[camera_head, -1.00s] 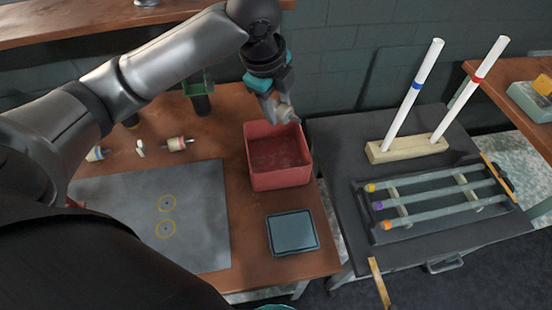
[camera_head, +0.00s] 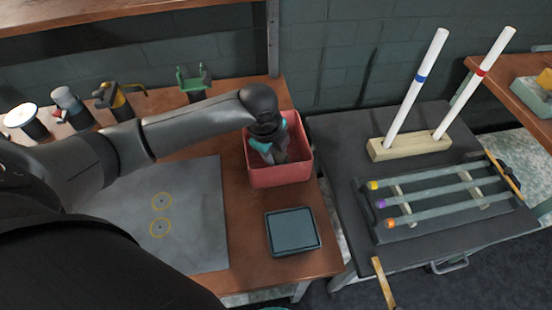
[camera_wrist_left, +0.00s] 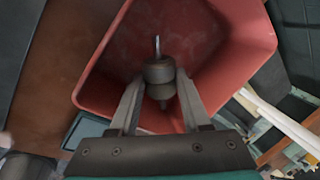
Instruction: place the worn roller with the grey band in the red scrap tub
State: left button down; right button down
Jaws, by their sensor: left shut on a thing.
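The red scrap tub (camera_head: 295,118) stands at the right end of the wooden bench. It also fills much of the left wrist view (camera_wrist_left: 105,75). My left gripper (camera_head: 272,158) is down at the tub's opening, pointing into it. In the left wrist view my left gripper (camera_wrist_left: 160,92) is shut on a roller (camera_wrist_left: 158,72) with a thin metal axle pin. The roller looks dull and dark there, and its band colour is hard to tell. The tub's floor shows beyond it. In the head view the gripper and tub wall hide the roller.
A dark square tray (camera_head: 293,232) lies in front of the tub. A grey mat (camera_head: 195,215) with two yellow rings lies left. Tools and a green holder (camera_head: 192,82) stand behind my arm. A dark cart (camera_head: 335,135) with tubes stands right.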

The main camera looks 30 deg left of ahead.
pick_arm(q)
jog(key=shift+f, duration=1.05)
jog(key=shift+f, duration=0.15)
jog(key=c, duration=0.6)
grip_release()
jog(key=shift+c, duration=0.2)
jog(key=p+v, duration=0.2)
jog(key=v, duration=1)
